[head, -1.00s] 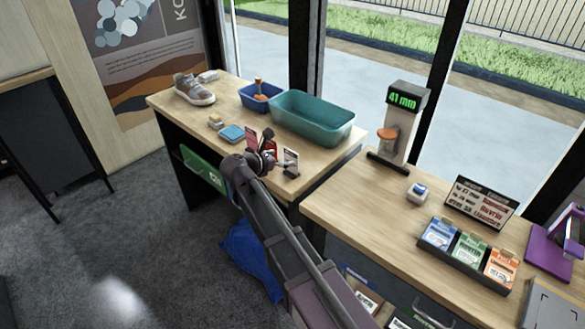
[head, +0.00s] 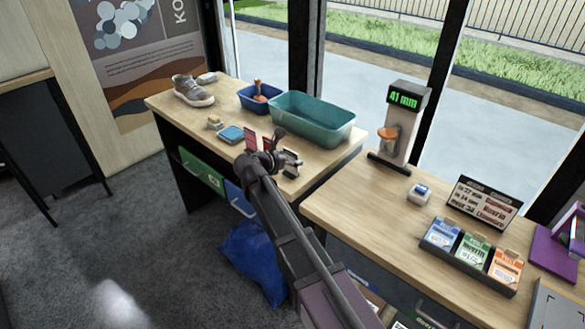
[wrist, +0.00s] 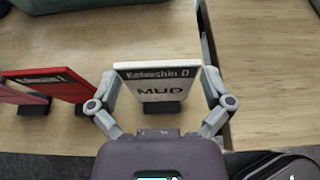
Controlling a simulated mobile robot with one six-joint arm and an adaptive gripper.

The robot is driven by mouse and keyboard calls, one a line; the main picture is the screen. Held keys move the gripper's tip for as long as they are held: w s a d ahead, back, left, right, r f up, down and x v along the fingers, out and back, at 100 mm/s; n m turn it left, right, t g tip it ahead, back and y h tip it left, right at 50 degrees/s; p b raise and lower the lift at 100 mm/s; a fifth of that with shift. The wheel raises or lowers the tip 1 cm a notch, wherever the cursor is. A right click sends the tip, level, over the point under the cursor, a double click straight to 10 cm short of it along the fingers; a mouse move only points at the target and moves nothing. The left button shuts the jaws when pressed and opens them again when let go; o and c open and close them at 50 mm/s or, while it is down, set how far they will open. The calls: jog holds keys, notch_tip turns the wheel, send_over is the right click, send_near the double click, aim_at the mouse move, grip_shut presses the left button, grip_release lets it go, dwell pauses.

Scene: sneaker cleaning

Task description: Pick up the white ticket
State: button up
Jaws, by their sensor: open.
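The white ticket (wrist: 160,72), marked "MUD", stands upright in a small black holder (wrist: 162,107) in the middle of the wrist view. My gripper (wrist: 162,85) is open, with one finger at each side of the ticket; I cannot tell whether either finger touches it. In the head view my gripper (head: 280,158) is at the front edge of the left table and hides much of the white ticket.
A red ticket (wrist: 50,83) and a pink ticket (wrist: 15,95) stand to the left in the wrist view. A teal basin (head: 312,120) stands behind. A gap separates this table from the right one, which holds the height gauge (head: 402,125).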

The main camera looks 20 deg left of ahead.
aim_at(290, 151)
jog(key=c, duration=0.7)
jog(key=shift+r, duration=0.15)
notch_tip(290, 151, up, 3)
jog(key=p, duration=0.3)
jog(key=shift+s+d+r+p, duration=0.1)
jog(key=shift+s+r+p, duration=0.25)
jog(key=shift+s, duration=2.35)
jog(key=shift+s+r+p, duration=0.2)
jog(key=shift+s+p, duration=0.1)
jog(key=shift+s, duration=2.35)
jog(key=shift+s+d+r+p, duration=0.1)
jog(key=shift+s+r+p, duration=0.25)
jog(key=shift+s, duration=2.35)
